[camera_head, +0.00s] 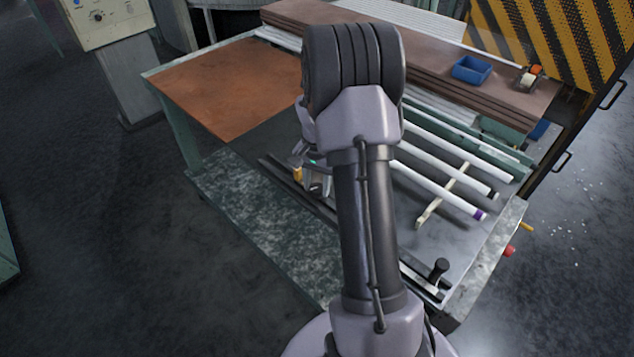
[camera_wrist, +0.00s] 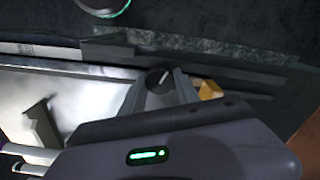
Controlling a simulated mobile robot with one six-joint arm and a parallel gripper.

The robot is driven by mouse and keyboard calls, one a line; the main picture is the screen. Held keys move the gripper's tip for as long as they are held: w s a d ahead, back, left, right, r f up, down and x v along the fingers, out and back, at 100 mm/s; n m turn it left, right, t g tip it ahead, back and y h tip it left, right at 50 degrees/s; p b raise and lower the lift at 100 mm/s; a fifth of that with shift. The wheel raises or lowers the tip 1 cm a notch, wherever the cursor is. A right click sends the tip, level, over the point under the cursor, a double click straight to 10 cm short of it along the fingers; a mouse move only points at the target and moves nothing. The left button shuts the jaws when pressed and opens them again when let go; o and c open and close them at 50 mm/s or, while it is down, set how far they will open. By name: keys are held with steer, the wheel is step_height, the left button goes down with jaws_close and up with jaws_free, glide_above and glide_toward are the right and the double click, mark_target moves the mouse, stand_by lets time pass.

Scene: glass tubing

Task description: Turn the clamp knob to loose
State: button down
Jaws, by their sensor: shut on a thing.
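The clamp knob (camera_wrist: 158,78) shows in the wrist view as a small dark round knob with a white pointer line, tilted up to the right. My gripper (camera_wrist: 162,92) is shut on the knob, its grey fingers close around it. Parts of the knob are hidden by the fingers. In the head view my gripper (camera_head: 316,182) is low over the dark rail at the table's front side, partly behind my arm. I cannot make out the knob there. A yellow piece (camera_wrist: 210,90) lies just right of the fingers in the wrist view.
Several white tubes (camera_head: 445,187) lie on the table to the right. A black upright handle (camera_head: 440,268) stands near the rail's right end. A blue bin (camera_head: 472,69) and a tape dispenser (camera_head: 529,77) sit on the brown boards behind. The brown left tabletop (camera_head: 225,90) is clear.

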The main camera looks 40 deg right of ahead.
mark_target(316, 188)
steer(key=shift+n+p, duration=0.45)
steer(key=shift+n, duration=1.15)
steer(key=c, duration=0.9)
jaws_free()
step_height(316, 188, up, 18)
steer(key=p, duration=0.4)
steer(key=shift+f, duration=0.25)
steer(key=shift+a, duration=0.1)
